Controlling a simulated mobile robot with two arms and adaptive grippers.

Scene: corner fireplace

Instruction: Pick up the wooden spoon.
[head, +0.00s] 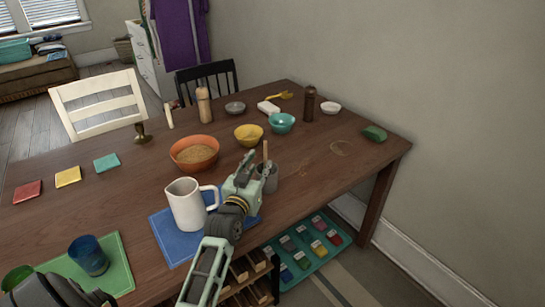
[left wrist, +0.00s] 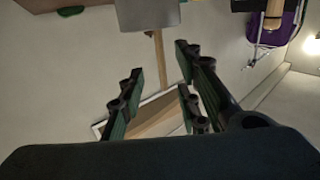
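The wooden spoon (head: 265,150) stands in a grey cup (head: 270,180) near the table's front edge; only its thin handle shows above the rim. In the left wrist view the handle (left wrist: 159,50) runs out of the cup (left wrist: 148,14), which shows near the top. My left gripper (head: 254,171) is beside the cup in the head view, partly overlapping it. In the left wrist view the gripper (left wrist: 160,92) is open, with the handle between its spread fingers and a gap on each side. The spoon's lower end is hidden. My right gripper does not show.
A white pitcher (head: 185,205) on a blue mat (head: 166,236) stands just left of my left gripper. An orange bowl (head: 194,153) is behind it. A yellow bowl (head: 248,134) and a teal bowl (head: 282,123) stand farther back. The tabletop right of the cup is mostly clear.

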